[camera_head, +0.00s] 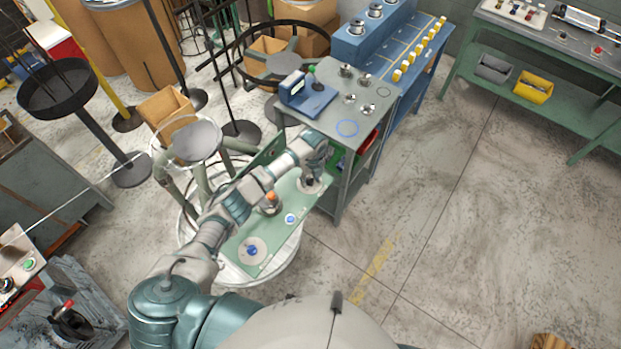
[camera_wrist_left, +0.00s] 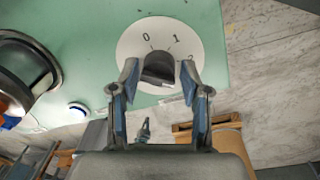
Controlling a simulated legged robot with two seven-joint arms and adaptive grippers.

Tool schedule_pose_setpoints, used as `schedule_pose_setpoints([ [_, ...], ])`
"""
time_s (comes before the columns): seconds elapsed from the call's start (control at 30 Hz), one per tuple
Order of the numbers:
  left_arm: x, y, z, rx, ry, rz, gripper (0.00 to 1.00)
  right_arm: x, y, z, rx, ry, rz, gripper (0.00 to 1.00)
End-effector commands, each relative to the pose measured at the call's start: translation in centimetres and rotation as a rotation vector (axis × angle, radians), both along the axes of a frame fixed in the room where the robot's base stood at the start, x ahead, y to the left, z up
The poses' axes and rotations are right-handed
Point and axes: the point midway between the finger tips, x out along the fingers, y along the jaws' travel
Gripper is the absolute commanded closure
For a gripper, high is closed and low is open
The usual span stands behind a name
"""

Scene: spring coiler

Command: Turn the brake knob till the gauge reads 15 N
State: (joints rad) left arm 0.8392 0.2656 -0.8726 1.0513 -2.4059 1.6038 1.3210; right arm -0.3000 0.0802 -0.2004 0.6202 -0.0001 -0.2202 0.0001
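A dark knob (camera_wrist_left: 158,70) stands at the centre of a round white dial (camera_wrist_left: 135,48) marked 0, 1 and 2 on a pale green panel (camera_wrist_left: 70,30). In the head view the dial (camera_head: 309,187) lies at the panel's far right end, partly hidden by my arm. My left gripper (camera_head: 316,170) is over it, pointing down. In the left wrist view the gripper (camera_wrist_left: 159,72) has one finger on each side of the knob, seemingly touching it. The knob's pointer is hidden. I cannot make out any gauge reading. My right gripper is out of view.
The panel also carries a blue knob (camera_head: 252,250) on a white disc, a small blue-and-white round part (camera_head: 290,218) and an orange-topped part (camera_head: 271,202). A grey bench (camera_head: 335,75) with a blue device (camera_head: 308,95) stands close behind. Open floor (camera_head: 470,230) lies right.

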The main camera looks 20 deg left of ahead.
Motion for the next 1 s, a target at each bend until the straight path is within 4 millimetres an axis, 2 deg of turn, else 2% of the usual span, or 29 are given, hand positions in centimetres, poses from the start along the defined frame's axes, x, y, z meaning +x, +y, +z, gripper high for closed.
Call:
schedule_pose_setpoints([
  [0.03, 0.0, 0.0, 0.0, 0.000, 0.000, 0.000, 0.73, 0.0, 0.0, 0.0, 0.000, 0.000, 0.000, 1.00],
  [0.13, 0.0, 0.0, 0.0, -0.001, -0.001, 0.000, 0.98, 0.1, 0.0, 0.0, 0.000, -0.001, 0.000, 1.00],
  [0.17, 0.0, 0.0, 0.0, -0.001, -0.001, 0.000, 0.99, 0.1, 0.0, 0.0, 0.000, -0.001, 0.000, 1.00],
  [0.57, 0.1, 0.0, 0.0, 0.001, -0.003, -0.072, 1.00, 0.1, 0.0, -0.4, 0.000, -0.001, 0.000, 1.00],
  [1.0, 0.0, 0.2, -0.1, 0.001, -0.003, -0.431, 1.00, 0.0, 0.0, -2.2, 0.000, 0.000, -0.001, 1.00],
])
